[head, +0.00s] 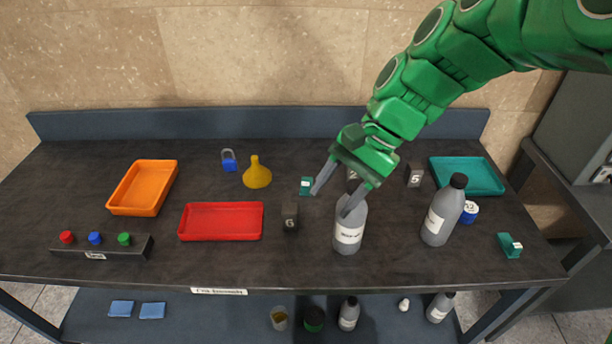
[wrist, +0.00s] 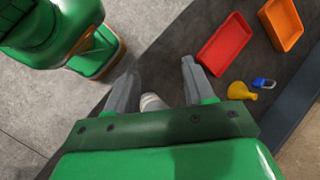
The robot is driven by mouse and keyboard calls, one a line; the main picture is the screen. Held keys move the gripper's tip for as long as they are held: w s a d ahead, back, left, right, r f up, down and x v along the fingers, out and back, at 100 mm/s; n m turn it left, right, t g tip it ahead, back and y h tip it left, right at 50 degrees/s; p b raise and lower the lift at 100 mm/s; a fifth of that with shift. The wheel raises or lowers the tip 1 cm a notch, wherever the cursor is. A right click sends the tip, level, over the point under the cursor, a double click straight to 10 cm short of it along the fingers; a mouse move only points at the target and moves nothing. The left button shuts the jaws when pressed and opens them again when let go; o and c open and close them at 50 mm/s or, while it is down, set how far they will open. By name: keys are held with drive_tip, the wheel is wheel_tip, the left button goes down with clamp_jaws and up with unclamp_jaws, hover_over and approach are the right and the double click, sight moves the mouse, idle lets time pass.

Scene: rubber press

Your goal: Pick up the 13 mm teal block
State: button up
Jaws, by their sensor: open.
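Two small teal blocks with white labels show in the head view. One teal block (head: 306,186) sits mid-table, just left of my gripper's left fingertip. The other teal block (head: 509,246) sits near the table's right front edge. Their labels are too small to read, so I cannot tell which is 13 mm. My gripper (head: 331,204) is open and empty above the table, with its right finger in front of a grey bottle's top. In the wrist view my gripper (wrist: 158,72) has a pale, bottle-like thing between its fingers, and no teal block is visible.
A grey bottle (head: 348,238) stands below my gripper, another grey bottle (head: 439,218) to its right. A dark block marked 6 (head: 290,216), a red tray (head: 221,236), a yellow funnel (head: 257,176) and a blue padlock (head: 229,160) lie left. A teal tray (head: 468,190) is back right.

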drive_tip(key=w+d+f+m+t+y, duration=0.15)
drive_tip(key=w+m+y, duration=0.35)
drive_tip(key=w, duration=0.8)
drive_tip(key=w+d+m+t+y, duration=0.2)
drive_tip(key=w+m, duration=0.6)
drive_tip(key=w, duration=0.5)
approach(306, 183)
drive_tip(key=shift+s+a+f+y, duration=0.2)
drive_tip(key=shift+a+f+y, duration=0.05)
drive_tip(key=shift+y, duration=0.05)
drive_tip(key=shift+a+f, duration=0.2)
drive_tip(key=shift+f, duration=0.2)
drive_tip(key=shift+x, duration=3.7)
clamp_jaws()
